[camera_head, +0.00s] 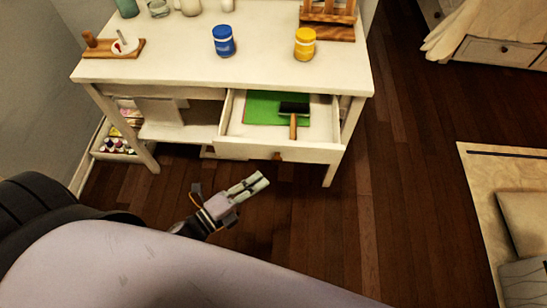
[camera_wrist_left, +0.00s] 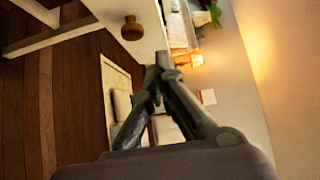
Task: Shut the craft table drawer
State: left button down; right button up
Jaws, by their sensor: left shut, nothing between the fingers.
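The white craft table (camera_head: 180,65) stands ahead of me. Its drawer (camera_head: 277,150) is pulled out toward me on the right side of the table, with a round wooden knob (camera_head: 277,156) on its front. A green sheet (camera_head: 262,107) and a black roller with a wooden handle (camera_head: 294,112) lie inside. My left gripper (camera_head: 254,184) is shut and empty, in front of and below the drawer front, apart from it in the head view. In the left wrist view the knob (camera_wrist_left: 132,28) is just beyond the closed fingertips (camera_wrist_left: 158,70), up and left. My right gripper is not in view.
A blue jar (camera_head: 223,41), a yellow jar (camera_head: 305,43) and a wooden rack (camera_head: 328,20) stand on the tabletop. A shelf and a box of paints (camera_head: 118,146) are under its left side.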

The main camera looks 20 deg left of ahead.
aim_at(287, 148)
pick_arm(q)
jog(key=w, duration=0.5)
jog(key=w+d, duration=0.1)
jog(key=w, duration=0.2)
jog(key=shift+d+p, duration=0.1)
jog(key=shift+p, duration=0.3)
jog(key=shift+w, duration=0.1)
